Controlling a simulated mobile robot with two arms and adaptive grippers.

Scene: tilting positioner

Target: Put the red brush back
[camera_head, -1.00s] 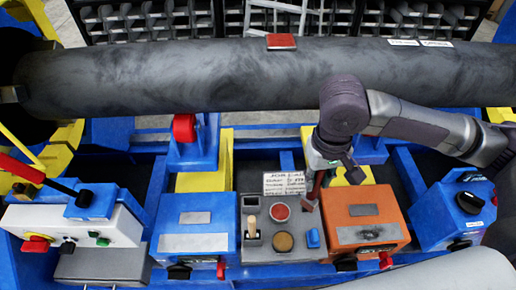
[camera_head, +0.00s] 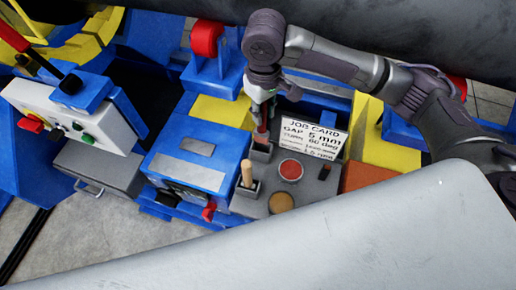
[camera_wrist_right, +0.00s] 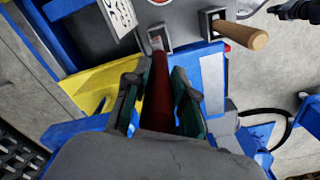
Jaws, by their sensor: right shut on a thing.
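The red brush (camera_wrist_right: 157,95) is gripped by my right gripper (camera_head: 262,103), with its shaft pointing down. In the head view the brush (camera_head: 261,130) stands over the small square socket (camera_head: 261,152) at the back left of the grey panel (camera_head: 308,190). In the wrist view its far end is at the mouth of this socket (camera_wrist_right: 160,38); I cannot tell how far inside it reaches. The right fingers (camera_wrist_right: 158,105) are closed around the brush. My left gripper is not recognisable in either view.
A wooden handle (camera_head: 247,173) stands in a neighbouring socket. A red round button (camera_head: 290,170) and a job card (camera_head: 312,135) are close by. A blue box (camera_head: 195,155) lies to the left. A large pale cylinder (camera_head: 330,240) fills the front, and a dark pipe (camera_head: 400,30) the back.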

